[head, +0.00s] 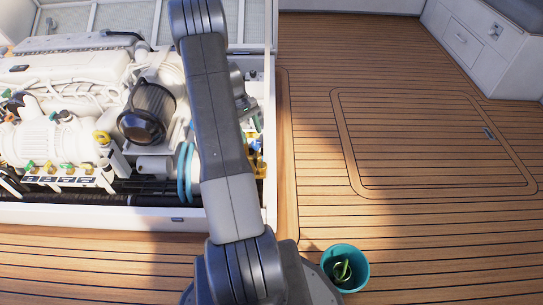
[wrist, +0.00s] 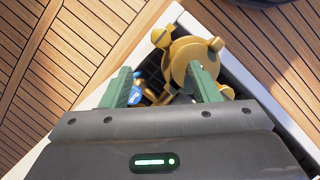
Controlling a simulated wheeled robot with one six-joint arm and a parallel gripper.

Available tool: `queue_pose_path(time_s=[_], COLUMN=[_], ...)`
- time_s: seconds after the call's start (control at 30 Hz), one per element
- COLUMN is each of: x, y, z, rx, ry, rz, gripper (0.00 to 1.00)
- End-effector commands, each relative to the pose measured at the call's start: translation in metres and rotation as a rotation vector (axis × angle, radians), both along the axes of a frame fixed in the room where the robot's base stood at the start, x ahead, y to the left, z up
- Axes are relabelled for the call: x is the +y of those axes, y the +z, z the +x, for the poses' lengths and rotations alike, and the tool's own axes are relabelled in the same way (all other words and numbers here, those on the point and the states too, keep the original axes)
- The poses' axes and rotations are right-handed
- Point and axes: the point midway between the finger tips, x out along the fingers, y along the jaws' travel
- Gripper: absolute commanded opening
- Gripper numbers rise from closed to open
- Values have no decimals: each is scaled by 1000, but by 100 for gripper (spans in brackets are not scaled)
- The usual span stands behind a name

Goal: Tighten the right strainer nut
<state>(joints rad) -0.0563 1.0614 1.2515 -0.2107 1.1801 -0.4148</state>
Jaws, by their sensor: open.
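A brass-yellow strainer (wrist: 183,55) with a round lid sits in the corner of the hatch in the wrist view. Nut-like lobes stand out around its rim, one at the upper left (wrist: 160,37) and one at the right (wrist: 216,44). I cannot tell which is the right strainer nut. My gripper (wrist: 164,84) has two green fingers spread apart with nothing clamped between them. The right finger overlaps the lid in the picture; contact cannot be told.
A blue-handled part (wrist: 135,96) shows beside the left finger. The white hatch rim (head: 270,150) borders the strainer closely. The white engine (head: 60,90) and a dark round filter (head: 147,112) fill the left. A teal bucket (head: 346,268) stands on the open teak deck (head: 400,235).

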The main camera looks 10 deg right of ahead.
Motion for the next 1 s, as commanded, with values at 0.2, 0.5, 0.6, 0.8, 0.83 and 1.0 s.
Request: queue_pose_path(time_s=[0.2,0.5,0.6,0.8,0.83,1.0], x=[-6,-19,-23,-28,-28,-29], y=[-28,-88,-104,-123,-124,-127], z=[-9,-30,-35,-42,-43,-44], rx=[5,2,2,1,1,0], ry=[0,-2,0,0,0,-1], rz=[0,0,0,0,0,0], gripper=[56,56,56,56,56,56])
